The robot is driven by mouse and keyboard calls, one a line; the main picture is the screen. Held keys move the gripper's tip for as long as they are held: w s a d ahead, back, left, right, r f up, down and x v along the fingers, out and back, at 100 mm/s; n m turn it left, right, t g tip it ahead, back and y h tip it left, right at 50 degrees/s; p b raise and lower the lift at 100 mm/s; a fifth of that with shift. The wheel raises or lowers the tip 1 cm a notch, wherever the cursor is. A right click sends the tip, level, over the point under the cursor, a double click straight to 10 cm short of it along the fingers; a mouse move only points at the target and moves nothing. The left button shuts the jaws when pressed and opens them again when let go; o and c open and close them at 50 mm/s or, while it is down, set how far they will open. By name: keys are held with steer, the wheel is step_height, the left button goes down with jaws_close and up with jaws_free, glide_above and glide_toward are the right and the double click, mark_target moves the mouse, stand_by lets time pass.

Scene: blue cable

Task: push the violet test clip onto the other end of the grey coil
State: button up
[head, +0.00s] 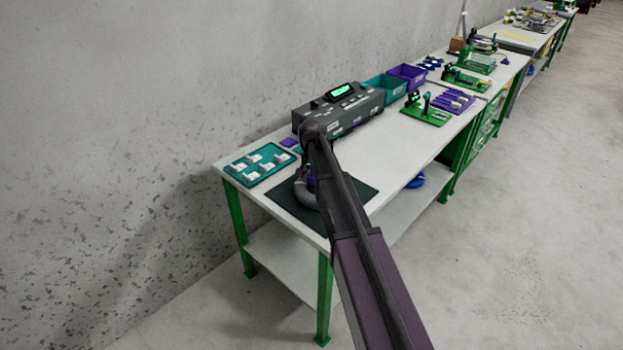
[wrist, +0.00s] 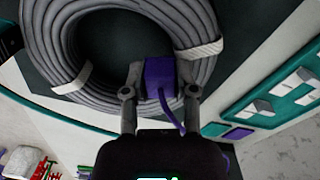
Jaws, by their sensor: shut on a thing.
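The grey coil (wrist: 100,85) fills the top of the wrist view, its ring bound with white ties; in the head view part of it (head: 304,194) shows beside my arm on the dark mat (head: 285,206). My gripper (wrist: 159,82) is shut on the violet test clip (wrist: 160,72), with one finger on each side. A violet lead (wrist: 170,108) runs from the clip back toward my wrist. The clip lies over the near part of the ring; I cannot tell whether it is seated on a cable end. My arm hides most of this in the head view.
A teal tray (head: 236,174) with several white pieces lies left of the mat. A grey instrument (head: 352,116) with a lit green display stands behind. Teal (head: 384,86) and violet (head: 411,70) bins stand farther along. The table front right of the mat is clear.

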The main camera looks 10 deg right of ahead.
mark_target(311, 177)
stand_by(0.7)
steer(key=o, duration=0.4)
steer(key=o, duration=0.6)
steer(key=shift+r+p, duration=3.5)
